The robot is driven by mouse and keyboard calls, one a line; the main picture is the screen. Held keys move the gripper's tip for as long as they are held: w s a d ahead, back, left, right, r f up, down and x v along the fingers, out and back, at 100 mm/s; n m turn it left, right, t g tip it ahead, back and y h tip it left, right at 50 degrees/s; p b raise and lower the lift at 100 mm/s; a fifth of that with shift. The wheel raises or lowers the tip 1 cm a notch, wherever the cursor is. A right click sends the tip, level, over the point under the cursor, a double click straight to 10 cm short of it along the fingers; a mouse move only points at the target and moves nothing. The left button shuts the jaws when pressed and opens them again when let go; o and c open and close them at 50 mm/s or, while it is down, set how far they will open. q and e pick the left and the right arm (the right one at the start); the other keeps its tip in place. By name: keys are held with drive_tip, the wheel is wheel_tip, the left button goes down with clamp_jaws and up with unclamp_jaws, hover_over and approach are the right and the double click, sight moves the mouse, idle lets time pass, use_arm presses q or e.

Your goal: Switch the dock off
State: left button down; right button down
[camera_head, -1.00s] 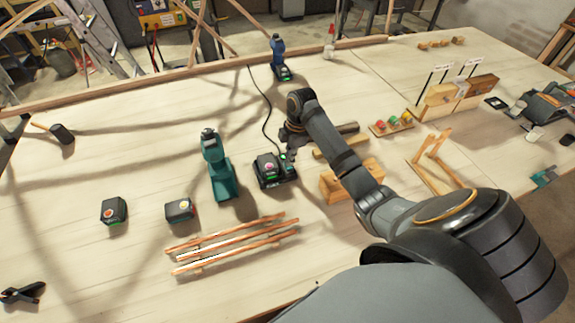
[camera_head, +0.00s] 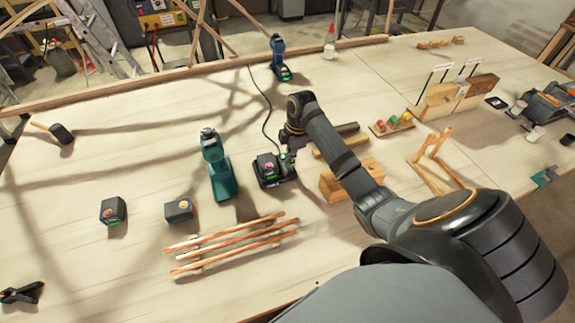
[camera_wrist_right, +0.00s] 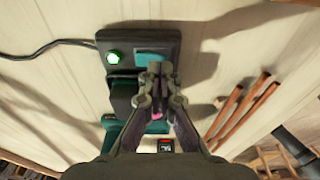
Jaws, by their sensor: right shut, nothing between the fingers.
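The black dock (camera_head: 282,177) sits on the workbench with a battery (camera_head: 267,168) with a pinkish top in it and a green light showing. In the right wrist view the dock (camera_wrist_right: 172,38) has a lit green light (camera_wrist_right: 113,57) at one end and a blue-green rocker-like part (camera_wrist_right: 150,56) beside it. My right gripper (camera_head: 289,153) is at the dock's far right corner. In the wrist view its shut, empty fingertips (camera_wrist_right: 158,72) lie over the edge of the blue-green part; I cannot tell whether they touch it. My left gripper is not in view.
Two loose batteries (camera_head: 113,210) (camera_head: 179,209) and stacked laths (camera_head: 235,243) lie nearer. A blue drill (camera_head: 279,60) stands behind, with a black cable (camera_head: 268,110) running to the dock. A wood block (camera_head: 335,185) is right.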

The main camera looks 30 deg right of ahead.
drive_tip(key=shift+s+f, duration=0.1)
drive_tip(key=shift+f, duration=0.5)
idle(0.3)
wheel_tip(320, 180, up, 3)
drive_tip(key=p, duration=0.2)
drive_tip(key=shift+f+p, duration=0.2)
drive_tip(key=shift+p, duration=0.1)
wheel_tip(320, 180, up, 4)
drive_tip(key=p, duration=0.5)
drive_tip(key=shift+r, duration=0.25)
drive_tip(key=shift+f, duration=0.1)
